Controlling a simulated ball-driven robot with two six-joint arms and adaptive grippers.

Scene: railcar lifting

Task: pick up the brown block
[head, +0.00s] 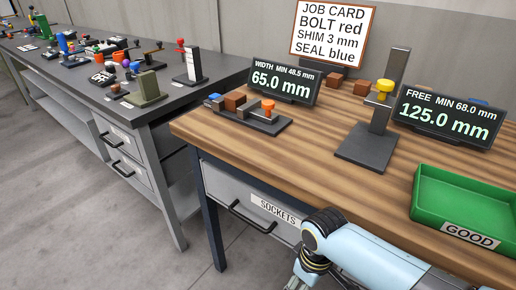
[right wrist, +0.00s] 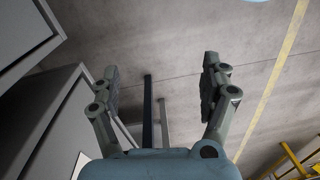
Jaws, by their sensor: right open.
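A brown block (head: 235,101) sits in the dark width gauge (head: 262,122) at the left of the wooden bench. My left gripper is not in view.
A tall stand with a yellow knob (head: 384,86) and a green tray (head: 470,208) marked GOOD are on the bench (head: 300,150). Two displays and a job card (head: 332,32) stand behind. A drawer marked SOCKETS (head: 272,211) is below. A grey bench with several tools is left.

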